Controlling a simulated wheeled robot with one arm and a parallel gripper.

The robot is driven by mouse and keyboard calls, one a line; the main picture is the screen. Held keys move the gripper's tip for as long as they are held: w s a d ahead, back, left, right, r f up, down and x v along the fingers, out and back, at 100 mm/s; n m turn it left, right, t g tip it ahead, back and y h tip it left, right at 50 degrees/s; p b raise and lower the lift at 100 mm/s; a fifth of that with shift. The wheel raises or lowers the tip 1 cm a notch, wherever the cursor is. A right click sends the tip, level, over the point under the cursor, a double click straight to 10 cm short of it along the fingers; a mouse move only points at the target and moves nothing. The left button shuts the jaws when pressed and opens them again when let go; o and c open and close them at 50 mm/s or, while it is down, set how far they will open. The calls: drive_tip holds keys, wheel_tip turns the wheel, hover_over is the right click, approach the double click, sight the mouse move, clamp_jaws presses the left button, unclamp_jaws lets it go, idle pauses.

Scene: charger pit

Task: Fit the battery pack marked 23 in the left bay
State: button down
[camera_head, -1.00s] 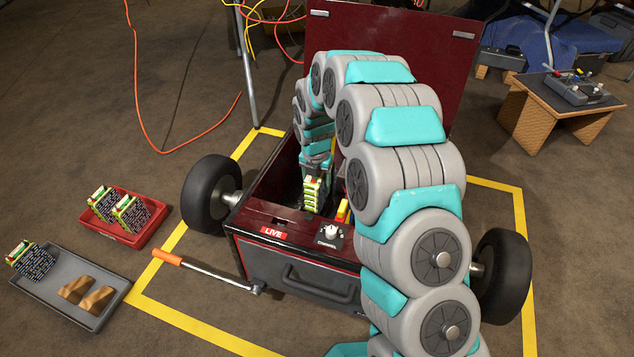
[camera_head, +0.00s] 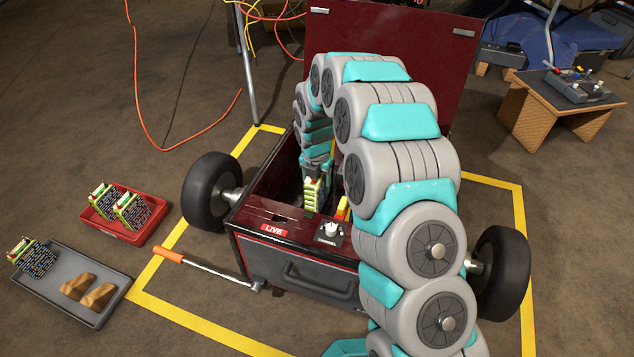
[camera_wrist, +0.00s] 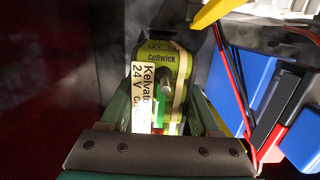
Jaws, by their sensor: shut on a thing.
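My gripper (camera_wrist: 160,108) is shut on a green battery pack (camera_wrist: 166,70). In the wrist view the pack reads "Cellwick", and a pale label on it reads "Kelvat…" and "24 V", partly cut off. No 23 is readable on it. In the head view the pack (camera_head: 314,194) hangs from my gripper (camera_head: 316,166) inside the open dark red wheeled charger box (camera_head: 262,190), behind its front panel. The bays are hidden or too dark to make out, so I cannot tell whether the pack is in one.
A blue block (camera_wrist: 245,85) and red and black wires (camera_wrist: 231,75) lie right of the pack. A LIVE sign (camera_head: 274,230) and a knob (camera_head: 331,230) are on the front panel. A red tray (camera_head: 117,234) and a grey tray (camera_head: 50,290) hold more packs at left.

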drive_tip(key=shift+f, duration=0.45)
drive_tip(key=shift+c, duration=0.2)
unclamp_jaws()
drive_tip(key=shift+f, duration=0.1)
drive_tip(key=shift+s+a+r+p, duration=0.1)
drive_tip(key=shift+r+p, duration=0.1)
drive_tip(key=shift+r, duration=1.1)
drive_tip(key=shift+s+d+r+p, duration=0.15)
drive_tip(key=shift+r+p, duration=0.1)
drive_tip(key=shift+r, duration=1.1)
drive_tip(key=shift+s+a+r+p, duration=0.1)
drive_tip(key=shift+a+r+p, duration=0.1)
drive_tip(key=shift+r, duration=1.1)
drive_tip(key=shift+r, duration=0.1)
